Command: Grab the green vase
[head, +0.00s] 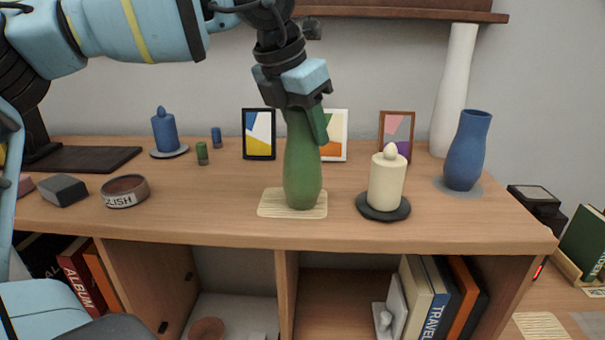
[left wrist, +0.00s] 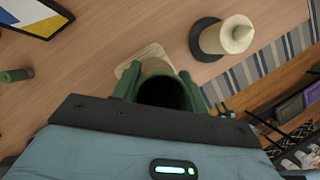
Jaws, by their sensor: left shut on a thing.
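The green vase (head: 302,170) stands upright on a pale woven mat (head: 268,208) near the front of the wooden shelf top. My left gripper (head: 308,115) comes down from above and is shut on the vase's neck. In the left wrist view the vase's dark open mouth (left wrist: 163,92) sits between the two green fingers. Part of the mat (left wrist: 150,54) shows beyond it. The vase's rim is hidden by the gripper in the head view. My right gripper is in neither view.
A cream candle (head: 387,182) on a dark dish stands close right of the vase. A blue vase (head: 467,150) and a tall white vase (head: 453,90) stand farther right. Picture frames (head: 259,134) are behind. A round tin (head: 125,191) and a dark block (head: 63,191) lie left.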

